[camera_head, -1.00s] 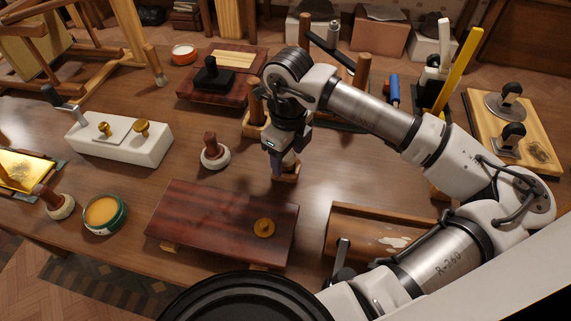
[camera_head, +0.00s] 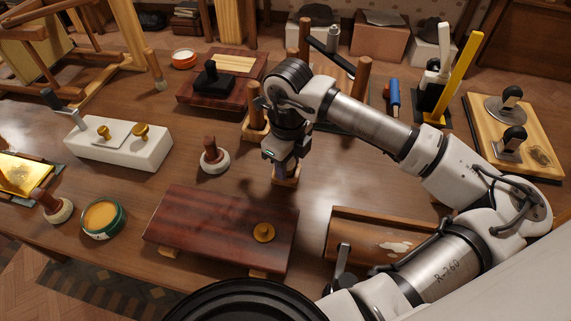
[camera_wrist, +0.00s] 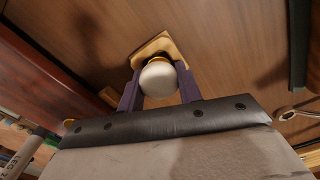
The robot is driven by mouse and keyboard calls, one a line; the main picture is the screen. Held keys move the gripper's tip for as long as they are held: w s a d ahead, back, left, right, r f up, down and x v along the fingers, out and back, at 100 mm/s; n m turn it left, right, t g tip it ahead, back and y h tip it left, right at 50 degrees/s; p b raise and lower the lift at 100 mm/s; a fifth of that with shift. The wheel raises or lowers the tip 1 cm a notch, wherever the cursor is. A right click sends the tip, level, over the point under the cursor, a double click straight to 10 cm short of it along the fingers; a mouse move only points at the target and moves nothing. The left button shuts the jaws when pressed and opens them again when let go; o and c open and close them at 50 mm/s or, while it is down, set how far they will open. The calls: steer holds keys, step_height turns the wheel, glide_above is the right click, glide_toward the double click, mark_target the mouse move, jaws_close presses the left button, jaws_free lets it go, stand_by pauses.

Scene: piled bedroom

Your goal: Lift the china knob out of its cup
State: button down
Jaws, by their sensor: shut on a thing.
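The china knob (camera_wrist: 158,78) is a smooth white rounded piece, seen in the wrist view between the two purple-grey fingers of my gripper (camera_wrist: 160,92). My gripper is shut on it. Its cup (camera_wrist: 152,46) is a light wooden square piece just beyond the knob, on the brown tabletop. In the head view my gripper (camera_head: 286,168) points down over the cup (camera_head: 290,181), and the knob is hidden by the fingers. I cannot tell whether the knob still sits in the cup or is clear of it.
A dark red board (camera_head: 205,230) with a brass knob (camera_head: 263,232) lies in front. A wooden trough (camera_head: 385,238) is at front right. A brown-handled white-based stamp (camera_head: 214,158) stands to the left. Bare table lies around the cup.

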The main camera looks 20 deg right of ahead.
steer(key=shift+r, duration=0.7)
stand_by(0.5)
steer(key=shift+r+p, duration=1.1)
steer(key=shift+r, duration=1.65)
